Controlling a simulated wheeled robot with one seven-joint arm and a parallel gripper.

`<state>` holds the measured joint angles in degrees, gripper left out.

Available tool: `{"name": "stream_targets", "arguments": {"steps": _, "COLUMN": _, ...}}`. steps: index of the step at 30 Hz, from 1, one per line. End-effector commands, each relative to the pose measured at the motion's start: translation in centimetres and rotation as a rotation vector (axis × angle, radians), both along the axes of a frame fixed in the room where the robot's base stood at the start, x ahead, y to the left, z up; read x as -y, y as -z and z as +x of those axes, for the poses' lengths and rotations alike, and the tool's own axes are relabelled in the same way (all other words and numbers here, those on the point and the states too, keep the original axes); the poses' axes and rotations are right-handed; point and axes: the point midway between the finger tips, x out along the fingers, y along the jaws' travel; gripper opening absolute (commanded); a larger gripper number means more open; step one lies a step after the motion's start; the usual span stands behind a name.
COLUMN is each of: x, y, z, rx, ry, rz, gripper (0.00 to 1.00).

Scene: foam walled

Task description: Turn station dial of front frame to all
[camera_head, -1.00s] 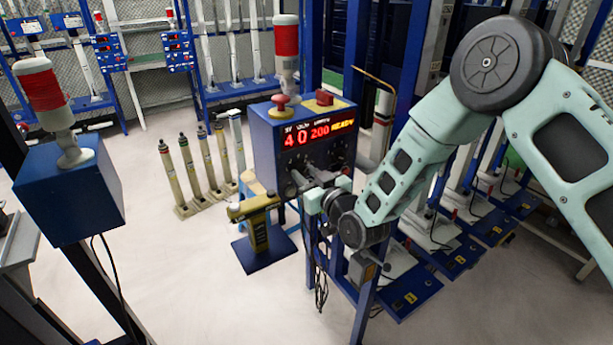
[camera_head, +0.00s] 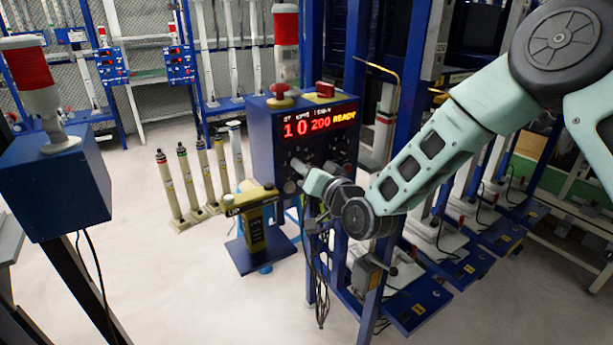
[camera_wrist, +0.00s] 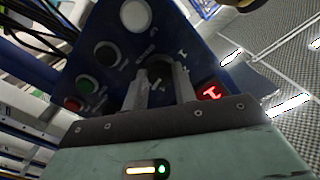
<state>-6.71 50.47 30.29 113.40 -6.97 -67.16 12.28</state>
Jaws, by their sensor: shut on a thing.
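The front frame's blue control box (camera_head: 262,140) stands in the middle of the head view. Its red display (camera_head: 318,123) reads "1 0 200 READY". My gripper (camera_head: 298,168) reaches its front panel from the right, below the display. In the wrist view, my gripper's two grey fingers (camera_wrist: 158,86) are closed around a dark round dial (camera_wrist: 160,66) on the blue panel. The fingers hide part of the dial, and its label is too small to read. The dial is hidden by my gripper in the head view.
A white button (camera_wrist: 136,14), a black knob (camera_wrist: 106,54), a green button (camera_wrist: 86,84) and a red button (camera_wrist: 73,104) lie beside the dial. A yellow-topped stand (camera_head: 252,225) is close at left. Cables hang below.

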Motion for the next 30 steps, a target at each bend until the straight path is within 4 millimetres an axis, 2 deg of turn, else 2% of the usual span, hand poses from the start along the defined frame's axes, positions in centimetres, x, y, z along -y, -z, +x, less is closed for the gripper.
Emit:
{"name": "stream_targets", "arguments": {"steps": 19, "x": 0.04, "y": 0.0, "z": 0.01, "rx": -0.034, "ry": 0.002, "rz": 0.048, "gripper": 0.04}}
{"name": "stream_targets", "arguments": {"steps": 20, "x": 0.04, "y": 0.01, "z": 0.01, "rx": -0.034, "ry": 0.002, "rz": 0.048, "gripper": 0.33}}
{"name": "stream_targets", "arguments": {"steps": 21, "x": 0.03, "y": 0.01, "z": 0.01, "rx": -0.033, "ry": 0.002, "rz": 0.047, "gripper": 0.44}}
{"name": "stream_targets", "arguments": {"steps": 22, "x": 0.04, "y": 0.01, "z": 0.01, "rx": -0.033, "ry": 0.002, "rz": 0.047, "gripper": 0.49}}
{"name": "stream_targets", "arguments": {"steps": 30, "x": 0.05, "y": 0.02, "z": -0.03, "rx": -0.032, "ry": 0.001, "rz": 0.047, "gripper": 0.49}}
